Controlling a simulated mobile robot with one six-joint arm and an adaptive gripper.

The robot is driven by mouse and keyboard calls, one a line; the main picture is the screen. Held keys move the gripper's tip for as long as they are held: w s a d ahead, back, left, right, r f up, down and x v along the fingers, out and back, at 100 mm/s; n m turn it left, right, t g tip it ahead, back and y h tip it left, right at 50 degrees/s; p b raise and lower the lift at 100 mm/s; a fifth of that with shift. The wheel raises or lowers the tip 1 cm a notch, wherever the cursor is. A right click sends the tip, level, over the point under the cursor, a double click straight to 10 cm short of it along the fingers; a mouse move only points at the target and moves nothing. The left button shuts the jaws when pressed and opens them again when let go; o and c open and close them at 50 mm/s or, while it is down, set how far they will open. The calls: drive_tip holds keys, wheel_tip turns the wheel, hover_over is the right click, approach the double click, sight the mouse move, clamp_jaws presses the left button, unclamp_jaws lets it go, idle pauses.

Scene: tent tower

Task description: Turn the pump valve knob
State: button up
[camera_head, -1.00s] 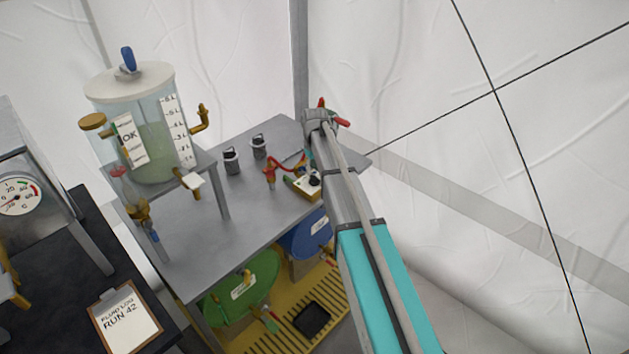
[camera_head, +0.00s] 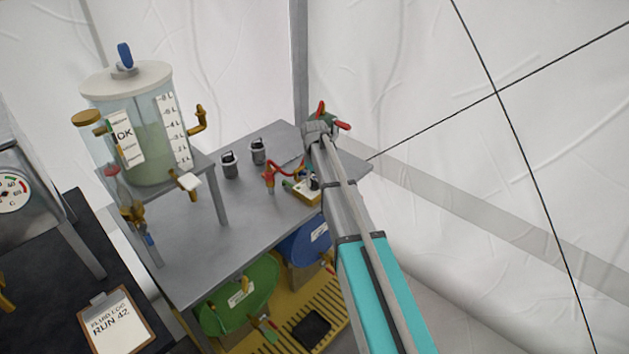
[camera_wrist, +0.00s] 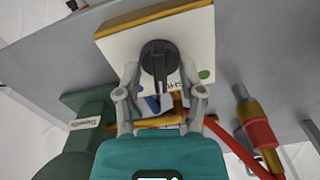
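The pump valve knob (camera_wrist: 159,62) is black with a raised grip bar. It sits on a cream panel (camera_wrist: 115,48) with a blue mark, a green dot and partly readable lettering. In the wrist view my gripper (camera_wrist: 160,72) is open, with one finger on each side of the knob and the grip bar between the fingertips. Whether either finger touches the knob I cannot tell. In the head view the pump box (camera_head: 300,193) shows at the table's right side, beside my arm, which partly hides it. The fingers do not show clearly there.
A red-and-brass valve (camera_head: 270,180) with a red hose stands left of the pump, also in the wrist view (camera_wrist: 258,130). Two grey canisters (camera_head: 230,165) and a clear tank (camera_head: 135,130) stand farther left on the grey table (camera_head: 200,240). Green (camera_head: 235,305) and blue drums lie below.

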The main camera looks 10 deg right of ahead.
sight(314, 180)
clamp_jaws()
drive_tip(key=shift+n, duration=0.3)
drive_tip(key=shift+o, duration=0.5)
unclamp_jaws()
wheel_tip(314, 180, up, 14)
drive_tip(key=p, duration=1.4)
drive_tip(key=s+f+m+b, duration=0.2)
drive_tip(key=s, duration=1.2)
drive_tip(key=s+f+m+b, duration=0.2)
drive_tip(key=s+m, duration=0.1)
drive_tip(key=s, duration=1.2)
drive_tip(key=shift+d+f, duration=0.2)
